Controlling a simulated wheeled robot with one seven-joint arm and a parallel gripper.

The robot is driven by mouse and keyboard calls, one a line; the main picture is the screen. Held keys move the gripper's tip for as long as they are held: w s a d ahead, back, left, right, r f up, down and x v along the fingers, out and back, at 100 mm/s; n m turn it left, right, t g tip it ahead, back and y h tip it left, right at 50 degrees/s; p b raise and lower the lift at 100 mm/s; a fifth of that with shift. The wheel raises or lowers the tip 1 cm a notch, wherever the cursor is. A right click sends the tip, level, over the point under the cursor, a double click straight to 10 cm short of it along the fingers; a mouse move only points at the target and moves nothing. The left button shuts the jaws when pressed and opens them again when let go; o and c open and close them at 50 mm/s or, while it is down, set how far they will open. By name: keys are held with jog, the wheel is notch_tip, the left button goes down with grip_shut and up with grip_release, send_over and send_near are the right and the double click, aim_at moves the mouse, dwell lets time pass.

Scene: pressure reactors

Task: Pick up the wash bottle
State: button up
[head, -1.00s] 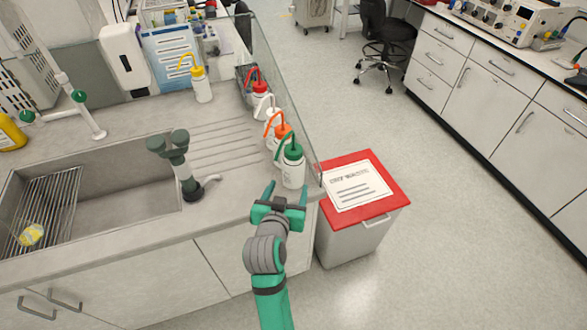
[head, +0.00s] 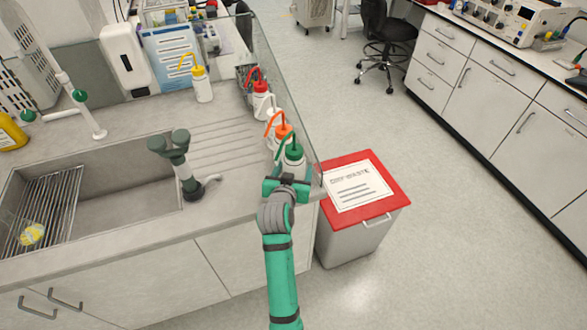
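A white wash bottle with a green cap and bent green spout (head: 293,154) stands upright at the right end of the sink counter, nearest me. My gripper (head: 289,177) is right at its near side and covers its lower body. The fingers are mostly hidden, so I cannot tell whether they are open or closed on it. Behind stand an orange-capped wash bottle (head: 282,133) and a red-capped one (head: 262,102), with another white bottle partly hidden between them. A yellow-capped wash bottle (head: 202,88) stands apart at the back left.
A clear screen (head: 283,87) runs along the counter's right edge, close beside the bottles. A sink (head: 120,185) with a grey-green fixture (head: 184,165) lies to the left. A red-lidded dry waste bin (head: 395,197) stands on the floor at right. The ribbed drainboard (head: 222,140) is clear.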

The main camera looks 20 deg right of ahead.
jog(key=shift+w+d, duration=0.1)
jog(key=shift+d, duration=0.05)
jog(key=c, duration=0.6)
jog(key=shift+o, duration=0.3)
